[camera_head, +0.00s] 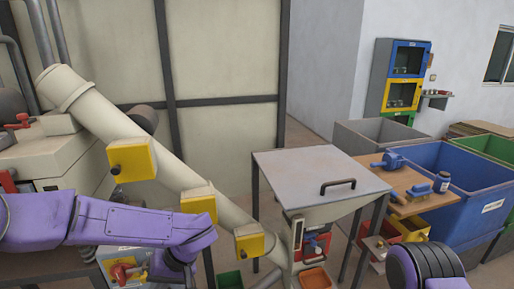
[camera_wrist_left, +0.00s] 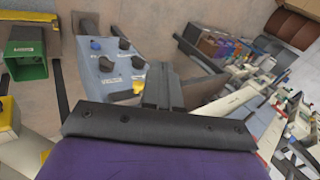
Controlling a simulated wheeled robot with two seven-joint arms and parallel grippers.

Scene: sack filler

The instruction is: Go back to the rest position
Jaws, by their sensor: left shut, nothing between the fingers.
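My left arm (camera_head: 110,222) comes in from the left in the head view, purple, and its wrist bends down near the lower left of the picture. In the left wrist view my left gripper (camera_wrist_left: 160,80) is shut with its dark fingers together and nothing between them. Beyond the fingers is a grey-blue panel (camera_wrist_left: 113,68) with black and blue knobs; I cannot tell whether they touch it. Of my right arm, only a dark ribbed, purple-edged part (camera_head: 425,264) shows at the lower right; its gripper is not in view.
A beige slanted tube (camera_head: 115,122) with yellow boxes runs behind my left arm. A grey-topped hopper (camera_head: 312,172) stands in the middle. A wooden board (camera_head: 402,180) with tools and a blue bin (camera_head: 455,190) are at right. A green bin (camera_wrist_left: 27,62) shows in the wrist view.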

